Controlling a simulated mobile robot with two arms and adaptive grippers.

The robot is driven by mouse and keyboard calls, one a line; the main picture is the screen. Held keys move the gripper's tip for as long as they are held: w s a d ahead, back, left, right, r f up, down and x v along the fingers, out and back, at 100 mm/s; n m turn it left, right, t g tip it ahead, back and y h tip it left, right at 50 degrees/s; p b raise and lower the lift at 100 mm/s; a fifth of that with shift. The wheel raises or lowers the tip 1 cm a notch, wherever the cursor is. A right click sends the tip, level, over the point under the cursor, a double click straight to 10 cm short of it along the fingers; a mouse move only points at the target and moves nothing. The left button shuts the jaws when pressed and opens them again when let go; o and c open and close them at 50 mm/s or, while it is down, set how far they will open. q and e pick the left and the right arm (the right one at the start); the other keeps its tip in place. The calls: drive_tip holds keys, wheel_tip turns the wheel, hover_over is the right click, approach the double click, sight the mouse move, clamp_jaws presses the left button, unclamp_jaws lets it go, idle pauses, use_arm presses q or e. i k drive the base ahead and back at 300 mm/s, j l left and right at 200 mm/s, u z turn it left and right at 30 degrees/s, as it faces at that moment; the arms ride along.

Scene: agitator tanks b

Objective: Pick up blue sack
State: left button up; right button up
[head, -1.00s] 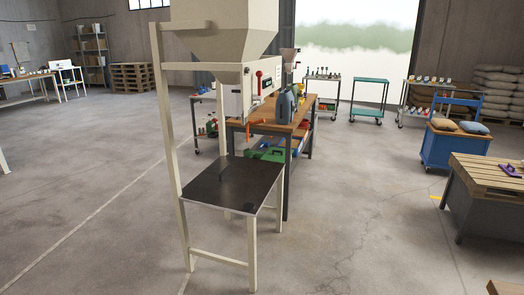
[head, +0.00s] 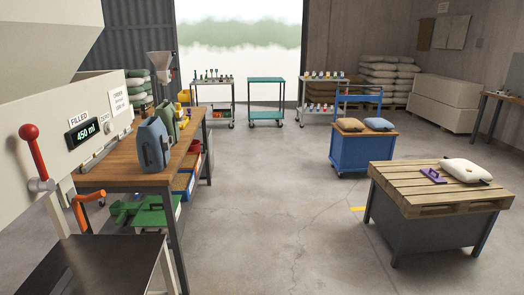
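A blue sack (head: 379,124) lies flat on top of the blue cart (head: 361,151), at the right of the middle in the head view. A tan sack (head: 350,125) lies to its left on the same top, close beside it. The blue sack is some way off across the floor. Neither of my grippers shows in the view.
A pallet-topped table (head: 437,188) with a white sack (head: 466,171) and a purple tool (head: 433,176) stands at the right front. A filling machine (head: 75,135) and a wooden workbench (head: 135,173) fill the left. The floor (head: 285,215) between is open.

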sight(153, 143)
drive_tip(key=i, duration=0.5)
drive_tip(key=i+l+u, duration=0.1)
drive_tip(key=i, duration=0.35)
drive_tip(key=i+l+u, duration=0.1)
drive_tip(key=i, duration=0.4)
drive_tip(key=i+l, duration=0.2)
drive_tip(key=i, duration=0.25)
